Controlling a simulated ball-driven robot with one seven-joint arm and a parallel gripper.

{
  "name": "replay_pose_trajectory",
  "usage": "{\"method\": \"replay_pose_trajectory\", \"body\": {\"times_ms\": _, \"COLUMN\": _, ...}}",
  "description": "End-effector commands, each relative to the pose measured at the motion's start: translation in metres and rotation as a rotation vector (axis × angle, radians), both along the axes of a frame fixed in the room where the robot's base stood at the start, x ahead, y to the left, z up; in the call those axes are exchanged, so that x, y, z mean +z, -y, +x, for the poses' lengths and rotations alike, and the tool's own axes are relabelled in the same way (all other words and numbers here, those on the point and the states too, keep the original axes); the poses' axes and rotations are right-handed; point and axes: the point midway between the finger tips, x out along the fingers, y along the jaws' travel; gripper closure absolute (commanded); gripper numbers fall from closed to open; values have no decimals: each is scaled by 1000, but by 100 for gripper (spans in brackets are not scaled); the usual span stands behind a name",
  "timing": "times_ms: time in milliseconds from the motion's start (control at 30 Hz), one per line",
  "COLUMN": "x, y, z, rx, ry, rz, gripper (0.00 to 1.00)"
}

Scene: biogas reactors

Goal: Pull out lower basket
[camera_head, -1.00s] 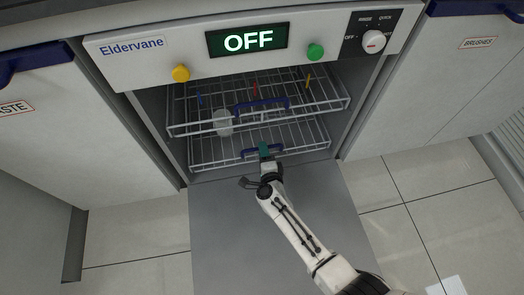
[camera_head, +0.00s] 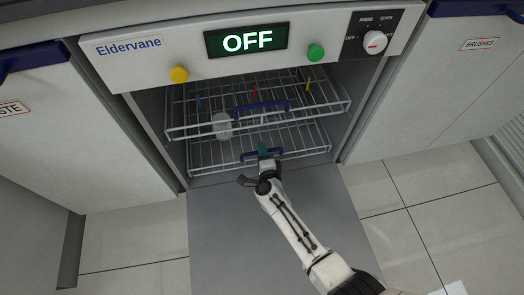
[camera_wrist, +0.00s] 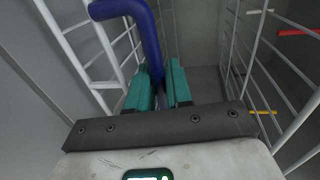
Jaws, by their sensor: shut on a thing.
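The lower basket (camera_head: 215,168) is a wire rack low inside the open washer, with a blue handle (camera_head: 277,153) at its front. My gripper (camera_head: 263,151) reaches the handle from the front. In the wrist view, the teal fingers of my gripper (camera_wrist: 158,88) are shut on the blue handle (camera_wrist: 140,22), one on each side. The front edge of the lower basket sits near the washer opening, under the upper basket (camera_head: 205,131). The fingers hide part of the handle.
The upper basket has its own blue handle (camera_head: 262,106) just above my gripper. A pale translucent cup (camera_head: 222,126) stands in the washer; which basket holds it is unclear. The lowered grey door (camera_head: 225,235) lies beneath my arm. Cabinets (camera_head: 105,145) flank the opening.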

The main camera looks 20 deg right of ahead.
Motion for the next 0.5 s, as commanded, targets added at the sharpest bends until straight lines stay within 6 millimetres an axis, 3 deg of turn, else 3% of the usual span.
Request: {"method": "replay_pose_trajectory", "body": {"times_ms": 500, "x": 0, "y": -2, "z": -6, "rx": 2, "ry": -2, "rz": 0, "gripper": 100}}
